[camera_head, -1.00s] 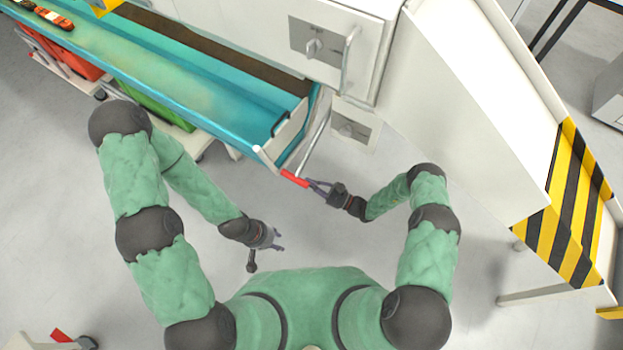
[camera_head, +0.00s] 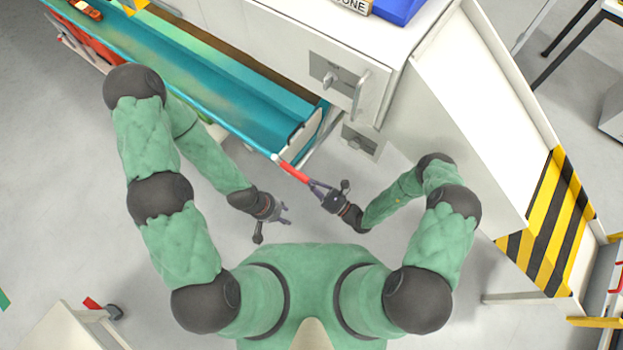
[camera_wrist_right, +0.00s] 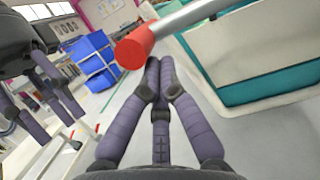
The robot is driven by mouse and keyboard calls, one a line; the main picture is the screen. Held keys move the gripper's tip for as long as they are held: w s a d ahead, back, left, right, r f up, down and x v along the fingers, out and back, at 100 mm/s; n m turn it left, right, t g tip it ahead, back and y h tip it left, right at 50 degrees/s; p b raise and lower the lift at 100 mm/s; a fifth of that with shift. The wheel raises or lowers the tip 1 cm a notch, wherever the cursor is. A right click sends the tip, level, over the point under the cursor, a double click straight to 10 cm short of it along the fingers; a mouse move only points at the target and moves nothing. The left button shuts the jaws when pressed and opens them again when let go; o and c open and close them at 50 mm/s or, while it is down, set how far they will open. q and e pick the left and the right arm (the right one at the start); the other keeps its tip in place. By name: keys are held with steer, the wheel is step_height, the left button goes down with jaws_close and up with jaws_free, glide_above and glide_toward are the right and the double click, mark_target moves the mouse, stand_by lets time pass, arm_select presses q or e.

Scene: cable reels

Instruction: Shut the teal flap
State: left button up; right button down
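The teal flap (camera_head: 235,112) is a long panel standing out from the white cabinet's front, with a trough-like gap behind it. Its teal surface also shows in the right wrist view (camera_wrist_right: 272,84). A grey bar with a red end (camera_head: 293,171) is at its right end. The red end looms large in the right wrist view (camera_wrist_right: 133,48). My right gripper (camera_head: 317,187) is beside the red end, fingers drawn together with nothing visible between them; contact with the bar is unclear. My left gripper (camera_head: 282,214) is open and empty, below the flap.
The white cabinet (camera_head: 285,40) has grey latch plates and a handle (camera_head: 360,92) just above the bar. A black-and-yellow striped panel (camera_head: 545,220) stands at the right. Blue bins (camera_wrist_right: 92,55) show in the right wrist view. The floor around my grippers is clear.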

step_height(320, 180, up, 10)
steer(key=m+p, duration=0.2)
steer(key=p, duration=0.4)
steer(key=shift+r+m+t, duration=0.1)
steer(key=shift+m+t, duration=0.2)
steer(key=shift+m, duration=0.1)
steer(key=shift+w+d+r+p, duration=0.1)
steer(key=shift+r+p, duration=0.7)
steer(key=shift+r, duration=0.1)
arm_select(q)
step_height(320, 180, up, 9)
steer(key=shift+f, duration=0.1)
arm_select(e)
steer(key=shift+w+r+h, duration=0.1)
steer(key=shift+h, duration=0.2)
arm_select(q)
steer(key=shift+f, duration=0.1)
